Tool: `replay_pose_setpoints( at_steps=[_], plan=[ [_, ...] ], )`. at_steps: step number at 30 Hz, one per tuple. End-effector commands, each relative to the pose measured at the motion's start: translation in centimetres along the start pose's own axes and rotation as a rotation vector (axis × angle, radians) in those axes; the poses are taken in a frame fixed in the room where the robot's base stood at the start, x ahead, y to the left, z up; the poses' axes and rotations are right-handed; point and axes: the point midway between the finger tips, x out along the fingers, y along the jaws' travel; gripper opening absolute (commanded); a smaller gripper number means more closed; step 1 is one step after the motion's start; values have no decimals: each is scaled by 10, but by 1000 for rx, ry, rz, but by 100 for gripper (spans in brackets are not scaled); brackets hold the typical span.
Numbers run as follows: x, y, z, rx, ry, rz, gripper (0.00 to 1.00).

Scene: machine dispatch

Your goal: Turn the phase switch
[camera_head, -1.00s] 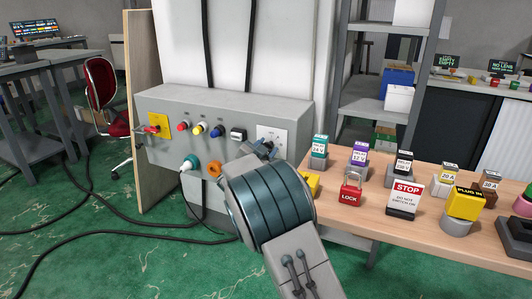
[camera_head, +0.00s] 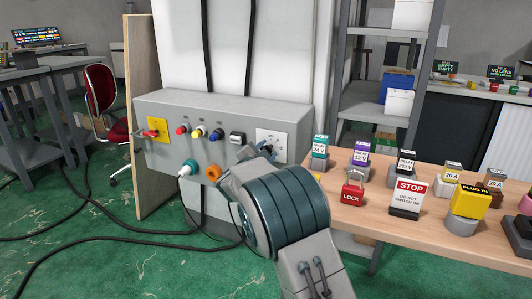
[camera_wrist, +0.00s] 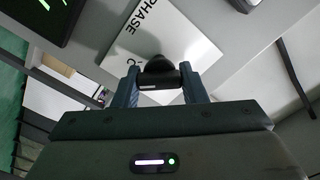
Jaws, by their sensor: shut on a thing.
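The phase switch is a black knob (camera_wrist: 160,68) on a white plate (camera_wrist: 172,32) lettered "PHASE" in the wrist view. In the head view its plate (camera_head: 277,139) sits at the right end of the grey control box's front. My gripper (camera_wrist: 160,87) has its two blue-grey fingers on either side of the knob, shut on it. In the head view my gripper (camera_head: 257,151) reaches the plate from the front. My own wrist hides part of the plate, and the knob's pointing direction cannot be read.
The grey control box (camera_head: 222,104) also carries a red switch on a yellow plate (camera_head: 158,124), colored buttons, and teal (camera_head: 189,167) and orange (camera_head: 213,172) connectors. A wooden bench (camera_head: 375,221) at right holds a red padlock (camera_head: 352,193), a STOP sign (camera_head: 408,196) and several relay blocks.

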Motion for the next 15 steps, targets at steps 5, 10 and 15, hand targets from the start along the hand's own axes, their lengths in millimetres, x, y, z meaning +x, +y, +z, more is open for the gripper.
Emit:
replay_pose_setpoints(
  at_steps=[5, 10, 15],
  plan=[
    [-1, 0, 1, 1, -3, 1, 60],
    [0, 0, 1, 1, -2, 1, 60],
    [-4, 0, 0, 0, -2, 0, 60]
  ],
)
